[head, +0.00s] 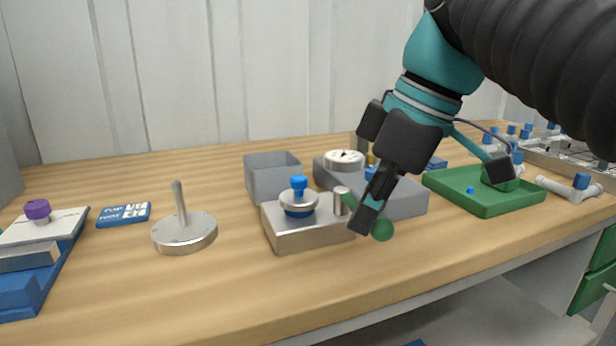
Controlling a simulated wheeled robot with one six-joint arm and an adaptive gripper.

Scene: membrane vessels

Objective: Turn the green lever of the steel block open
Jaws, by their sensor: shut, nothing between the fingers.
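The steel block (312,233) sits on the wooden table near the middle of the head view. A blue knob on a steel disc (298,197) stands on its top. At its right end is a short steel post (341,200) with the green lever (381,230), whose round green ball end points to the right and toward the front edge. My gripper (364,222) is shut and tilted downward, with its tips at the lever, just left of the ball. The fingers hide part of the lever's arm, and I cannot tell whether they touch it.
A grey open box (273,176) and a grey block with a white dial (344,160) stand behind. A green tray (487,206) lies to the right. A steel disc with an upright rod (184,232) stands to the left. The front table strip is clear.

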